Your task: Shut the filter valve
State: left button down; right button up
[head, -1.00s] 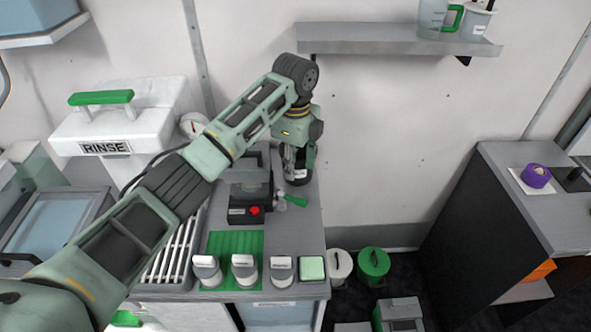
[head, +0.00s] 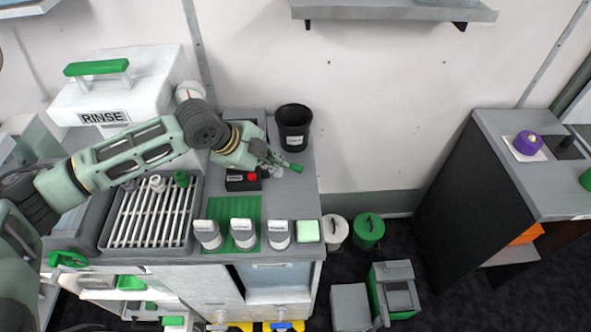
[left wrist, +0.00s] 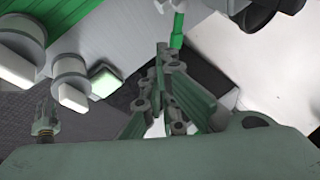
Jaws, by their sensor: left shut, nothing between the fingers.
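The filter valve shows as a green lever (head: 296,168) sticking out to the right of the dark machine with the red button (head: 252,177). In the left wrist view the green lever (left wrist: 177,30) points toward my fingers, with a pale pivot at its far end. My left gripper (head: 272,160) is shut and empty, right beside the lever in the head view. In the left wrist view its closed fingertips (left wrist: 164,50) are just left of the lever's near end; I cannot tell whether they touch. The forearm and gripper hide much of the machine. My right gripper is not in view.
A black cup (head: 293,128) stands behind the lever. A slatted rack (head: 150,215) and the RINSE box (head: 120,90) are left. The counter's right edge drops to the floor.

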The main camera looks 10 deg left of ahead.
pick_arm(q)
jog(key=shift+h, duration=0.5)
jog(key=d+f+p, duration=0.1)
jog(key=f, duration=0.1)
jog(key=d+f+p, duration=0.1)
jog(key=d+f, duration=0.1)
jog(key=f, duration=0.1)
jog(key=d+f+p, duration=0.1)
jog(key=f, duration=0.2)
jog(key=shift+w+d+f, duration=0.1)
jog(key=shift+w+d, duration=0.2)
jog(key=shift+d, duration=0.05)
jog(key=shift+w+d+r+p, duration=0.15)
jog(key=shift+w+p, duration=0.2)
jog(key=shift+w, duration=0.2)
jog(key=shift+w+d+r+p, duration=0.1)
jog(key=shift+w+p, duration=0.2)
jog(key=shift+w, duration=0.25)
jog(key=shift+w+d+f, duration=0.15)
jog(key=shift+w, duration=0.65)
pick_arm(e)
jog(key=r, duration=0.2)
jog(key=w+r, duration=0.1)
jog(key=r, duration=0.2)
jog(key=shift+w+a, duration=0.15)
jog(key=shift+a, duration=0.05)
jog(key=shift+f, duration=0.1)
